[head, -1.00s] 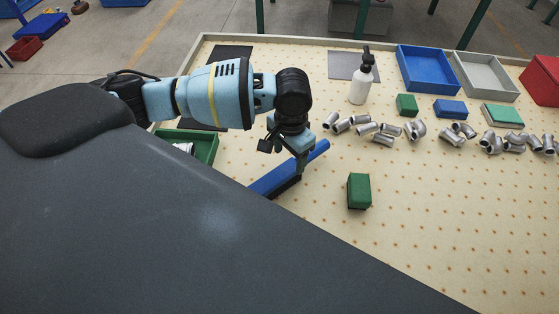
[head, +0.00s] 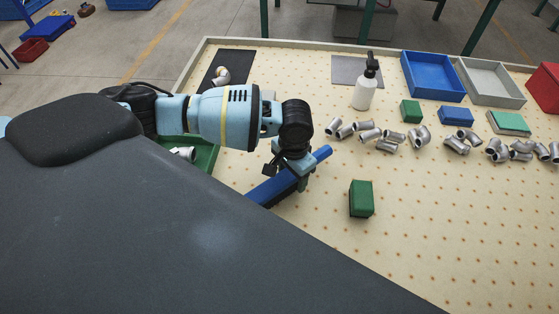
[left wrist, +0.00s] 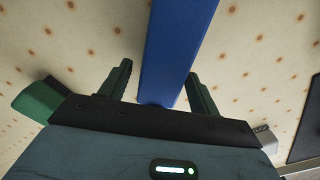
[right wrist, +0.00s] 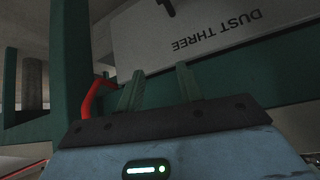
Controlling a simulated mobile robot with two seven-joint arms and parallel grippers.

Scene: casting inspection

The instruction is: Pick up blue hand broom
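The blue hand broom (head: 268,191) lies on the table in the head view, partly hidden by my left arm and by my dark body panel. My left gripper (head: 303,180) is down over its handle. In the left wrist view the blue handle (left wrist: 172,50) runs between the two fingers of my left gripper (left wrist: 160,75). The fingers are open, with a visible gap on each side of the handle. My right gripper (right wrist: 159,85) is open and empty, away from the broom, in front of a panel marked "DUST THREE" (right wrist: 215,30).
A green block (head: 361,198) stands right of the broom. A green tray (head: 206,158) is partly hidden behind my left arm. A spray bottle (head: 365,85), several metal pipe fittings (head: 390,138) and a blue bin (head: 433,76) are farther back. The table's right front is clear.

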